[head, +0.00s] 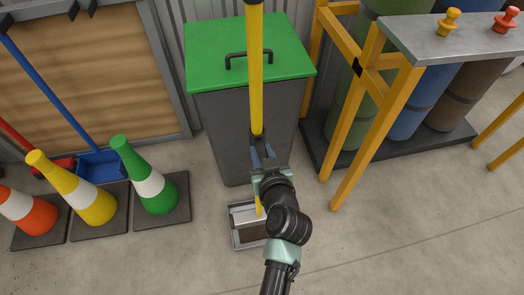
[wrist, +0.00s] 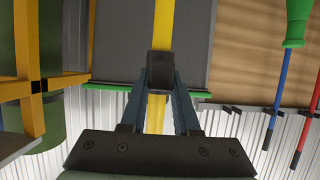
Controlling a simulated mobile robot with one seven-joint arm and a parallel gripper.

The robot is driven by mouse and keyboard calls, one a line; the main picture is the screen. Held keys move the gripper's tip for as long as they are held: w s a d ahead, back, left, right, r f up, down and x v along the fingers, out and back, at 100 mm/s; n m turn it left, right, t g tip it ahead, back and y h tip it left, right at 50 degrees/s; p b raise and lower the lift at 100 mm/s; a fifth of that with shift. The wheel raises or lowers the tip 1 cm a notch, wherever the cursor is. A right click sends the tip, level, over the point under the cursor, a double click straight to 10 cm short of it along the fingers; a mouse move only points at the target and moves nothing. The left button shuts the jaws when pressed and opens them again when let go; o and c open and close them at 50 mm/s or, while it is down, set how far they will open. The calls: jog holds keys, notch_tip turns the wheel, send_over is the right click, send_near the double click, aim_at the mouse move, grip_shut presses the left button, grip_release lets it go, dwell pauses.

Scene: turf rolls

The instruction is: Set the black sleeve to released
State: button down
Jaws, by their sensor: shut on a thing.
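The black sleeve (head: 257,140) sits around an upright yellow pole (head: 256,75). In the wrist view the sleeve (wrist: 160,68) is a dark block between my fingertips, with yellow pole showing above and below it. My gripper (head: 263,155) is shut on the sleeve, its blue-grey fingers touching it from both sides, also in the wrist view (wrist: 160,88). The pole's lower part is partly hidden by my arm. The sleeve's locked or released state cannot be told.
Behind the pole stands a grey bin (head: 225,135) with a green lid (head: 205,45). A small metal tray (head: 236,238) lies on the floor at the pole's foot. Cones (head: 150,180) stand left; a yellow-framed rack (head: 347,160) with rolls stands right. Front floor is clear.

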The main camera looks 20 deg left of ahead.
jog(key=c, duration=0.6)
grip_release()
jog(key=shift+w+r, duration=0.1)
jog(key=shift+r, duration=0.05)
jog(key=shift+c, duration=0.2)
jog(key=p+v, duration=0.3)
jog(key=v, duration=1)
